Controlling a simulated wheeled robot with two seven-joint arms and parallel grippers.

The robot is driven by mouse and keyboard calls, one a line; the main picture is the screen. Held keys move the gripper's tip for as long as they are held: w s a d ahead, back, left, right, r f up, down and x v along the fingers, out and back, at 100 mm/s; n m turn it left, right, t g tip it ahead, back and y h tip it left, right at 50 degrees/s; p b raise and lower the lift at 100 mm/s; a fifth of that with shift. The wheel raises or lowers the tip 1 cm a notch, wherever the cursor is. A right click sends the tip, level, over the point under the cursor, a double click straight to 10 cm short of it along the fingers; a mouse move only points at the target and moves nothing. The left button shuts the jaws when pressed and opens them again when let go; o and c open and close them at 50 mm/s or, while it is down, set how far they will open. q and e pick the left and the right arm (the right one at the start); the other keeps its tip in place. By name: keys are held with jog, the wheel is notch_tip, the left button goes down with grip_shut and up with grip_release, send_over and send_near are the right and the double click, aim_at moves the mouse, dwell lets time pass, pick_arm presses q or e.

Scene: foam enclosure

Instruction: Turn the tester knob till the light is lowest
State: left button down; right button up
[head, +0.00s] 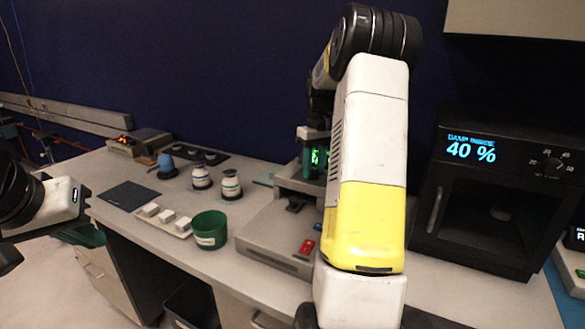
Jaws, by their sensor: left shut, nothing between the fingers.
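A grey bench device (270,232) with a green-lit display (315,157) and a red button (307,247) stands mid-bench, partly hidden by my right arm. I cannot tell whether it is the tester. A small black part (296,203) sits on it; I cannot tell if this is a knob. A black cabinet (480,262) at right reads "40 %" and has a round dial knob (552,166). My left gripper (84,197) is at the left edge, shut and empty, well away from these devices. My right forearm crosses the middle; its gripper is out of view.
A green cup (210,229), a tray of white blocks (175,229), two jars (230,185), a blue item (166,166) and a dark mat (129,196) are on the bench. A device with orange digits (128,140) stands behind. Another device (574,262) is cut off at right.

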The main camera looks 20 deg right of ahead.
grip_shut()
jog(key=shift+m, duration=0.3)
jog(key=m, duration=0.3)
jog(key=shift+m+t, duration=0.3)
jog(key=shift+m, duration=1.5)
jog(key=o, duration=0.8)
grip_release()
jog(key=shift+o, duration=0.2)
